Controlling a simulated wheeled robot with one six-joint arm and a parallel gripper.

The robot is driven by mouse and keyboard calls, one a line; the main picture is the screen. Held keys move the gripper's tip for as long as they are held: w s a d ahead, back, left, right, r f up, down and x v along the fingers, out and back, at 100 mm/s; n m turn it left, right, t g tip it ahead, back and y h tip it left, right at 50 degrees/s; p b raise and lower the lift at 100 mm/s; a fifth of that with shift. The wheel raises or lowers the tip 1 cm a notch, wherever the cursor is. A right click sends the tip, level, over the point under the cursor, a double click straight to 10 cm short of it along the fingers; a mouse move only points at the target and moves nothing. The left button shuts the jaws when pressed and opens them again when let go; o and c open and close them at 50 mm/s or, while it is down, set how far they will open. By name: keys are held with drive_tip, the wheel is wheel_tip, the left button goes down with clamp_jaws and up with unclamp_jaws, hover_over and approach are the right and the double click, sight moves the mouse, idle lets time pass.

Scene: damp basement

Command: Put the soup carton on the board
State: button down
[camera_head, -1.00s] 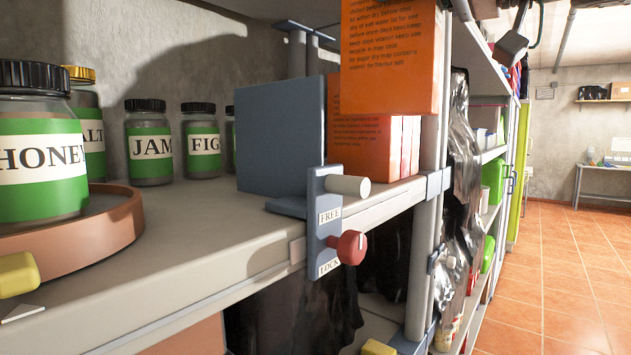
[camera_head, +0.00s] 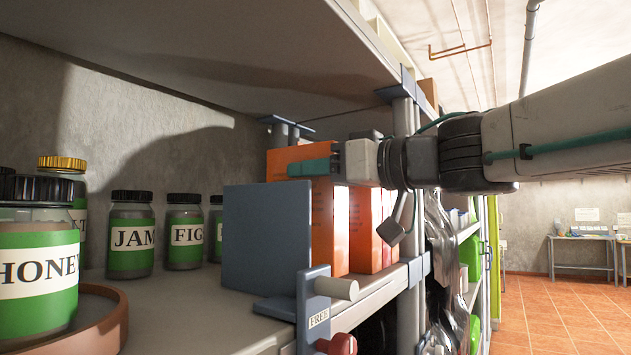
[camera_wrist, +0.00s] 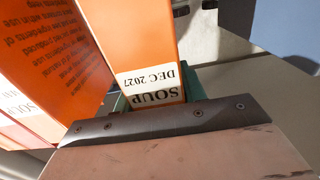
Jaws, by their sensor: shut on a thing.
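The soup carton (camera_wrist: 130,35) is orange with a white label reading SOUP DEC 2027, upside down in the wrist view. My gripper (camera_head: 312,168) is shut on it, with a teal finger at its upper part. In the head view an orange carton (camera_head: 285,158) stands at my fingers, behind a blue-grey upright plate (camera_head: 262,240) that hides its lower part. I cannot tell whether it touches the shelf. No board can be made out for certain.
More orange cartons (camera_head: 362,225) stand close beside it on the grey shelf (camera_head: 190,290). Jars, such as the JAM jar (camera_head: 132,240), stand at left, the HONEY jar on a round brown tray (camera_head: 112,325). A FREE-marked bracket (camera_head: 316,310) sits at the shelf edge.

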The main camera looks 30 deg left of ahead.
drive_tip(key=shift+f, duration=0.55)
drive_tip(key=shift+f, duration=0.15)
drive_tip(key=c, duration=0.8)
unclamp_jaws()
drive_tip(key=shift+d, duration=0.35)
drive_tip(key=d, duration=0.7)
drive_tip(key=s+d, duration=0.1)
drive_tip(key=d, duration=0.3)
drive_tip(key=shift+d, duration=0.15)
